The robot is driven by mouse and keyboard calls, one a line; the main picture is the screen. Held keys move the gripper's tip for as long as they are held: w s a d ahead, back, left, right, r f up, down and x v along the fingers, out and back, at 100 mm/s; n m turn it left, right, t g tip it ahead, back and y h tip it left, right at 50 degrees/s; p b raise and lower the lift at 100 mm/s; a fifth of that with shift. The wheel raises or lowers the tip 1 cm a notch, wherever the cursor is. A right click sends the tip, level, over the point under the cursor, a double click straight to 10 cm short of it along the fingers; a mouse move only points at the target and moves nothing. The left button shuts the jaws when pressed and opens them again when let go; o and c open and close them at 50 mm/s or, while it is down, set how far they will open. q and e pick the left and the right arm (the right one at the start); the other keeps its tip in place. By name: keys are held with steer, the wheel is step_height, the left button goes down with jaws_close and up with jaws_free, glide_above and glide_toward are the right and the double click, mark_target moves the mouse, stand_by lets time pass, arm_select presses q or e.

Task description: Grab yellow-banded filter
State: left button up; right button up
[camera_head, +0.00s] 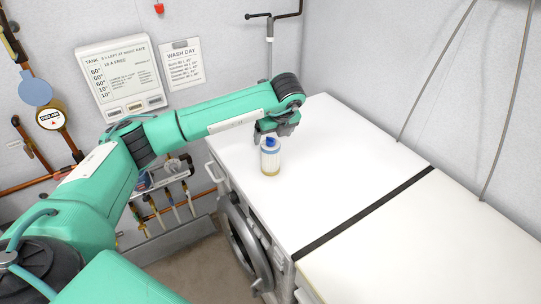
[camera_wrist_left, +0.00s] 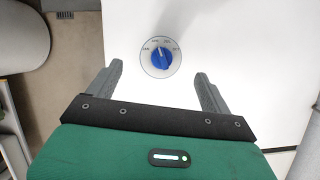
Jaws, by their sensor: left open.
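The filter (camera_head: 270,160) is a small pale cylinder with a blue cap and a yellowish band low on its side. It stands upright on the white top near its left edge. In the left wrist view it shows from above as a round white lid (camera_wrist_left: 149,68) with a blue knob and small print around it. My left gripper (camera_head: 265,132) is just behind and above the filter in the head view. In the wrist view the left gripper (camera_wrist_left: 159,72) has its fingers spread and empty, with the filter's lid around the middle between the fingertips. My right gripper is not in view.
The white worktop (camera_head: 345,165) is clear around the filter, with a black strip (camera_head: 365,213) across it. A round dark-rimmed door (camera_head: 246,245) is below its left edge. Pipes and valves (camera_head: 165,200) line the wall at left. Two thin cables hang at right.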

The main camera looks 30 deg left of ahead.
mark_target(271, 142)
arm_select(q)
steer(key=x, duration=0.3)
steer(key=shift+d, duration=0.1)
steer(key=shift+w+f+p, duration=0.15)
steer(key=shift+f+p, duration=0.3)
steer(key=shift+p, duration=0.4)
steer(key=p+x, duration=0.1)
steer(key=x, duration=0.2)
steer(key=shift+a+f, duration=0.25)
steer(key=shift+w+f, duration=0.15)
steer(key=shift+f, duration=0.2)
steer(key=c, duration=1.2)
steer(key=shift+r, duration=0.1)
steer(key=shift+c, duration=0.6)
steer(key=shift+r, duration=0.1)
